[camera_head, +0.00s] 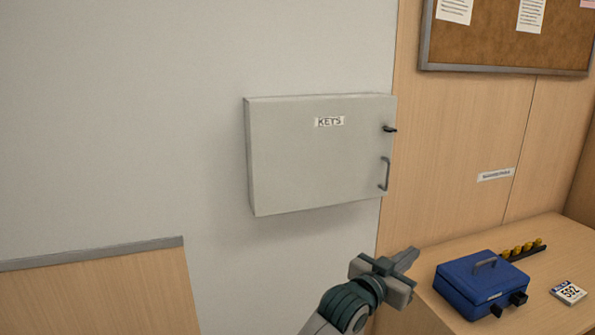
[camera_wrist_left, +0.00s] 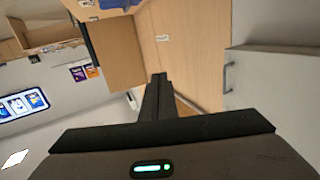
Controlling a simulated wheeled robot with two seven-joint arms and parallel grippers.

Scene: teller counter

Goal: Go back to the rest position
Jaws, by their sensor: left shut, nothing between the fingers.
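My left gripper (camera_head: 402,262) is shut and empty in the head view, in the air below the key cabinet and left of the blue cash box. Its closed fingers also show in the left wrist view (camera_wrist_left: 158,80), pointing up the picture with nothing between them. My right gripper is in neither view.
A grey key cabinet (camera_head: 315,160) labelled KEYS hangs shut on the wall, with a handle at its right edge. A corkboard (camera_head: 510,40) hangs above.

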